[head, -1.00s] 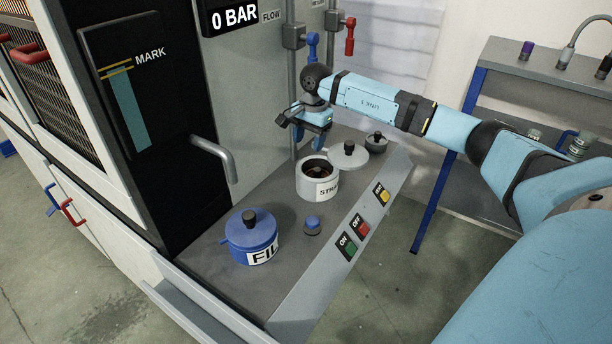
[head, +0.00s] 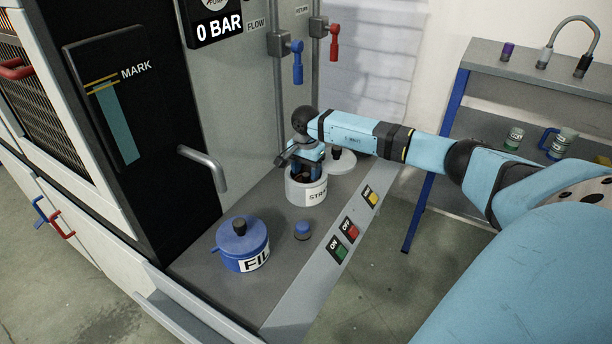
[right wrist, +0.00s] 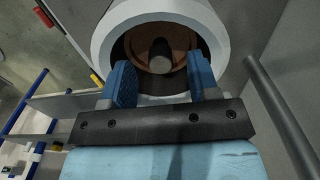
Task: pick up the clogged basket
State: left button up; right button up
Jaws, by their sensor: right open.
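The clogged basket (right wrist: 180,45) shows in the right wrist view as a brown round piece with a grey central knob, inside the open white strainer pot. The strainer pot (head: 306,192), labelled "STR", stands on the grey bench. My right gripper (head: 307,172) points down at the pot's mouth, fingers spread. In the right wrist view the right gripper's blue fingers (right wrist: 160,82) are apart, one on each side of the knob's line, with nothing between them. In the head view the gripper hides most of the basket. My left gripper is not in view.
A blue lidded pot (head: 242,245) labelled "FIL" and a small blue-topped knob (head: 303,230) stand nearer on the bench. A white lid (head: 341,163) lies behind the strainer pot. A door handle (head: 204,168) juts out at left. Blue (head: 297,62) and red (head: 334,42) valve levers hang above.

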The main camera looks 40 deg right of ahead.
notch_tip(320, 180, down, 2)
jog(key=shift+f, duration=0.15)
grip_shut()
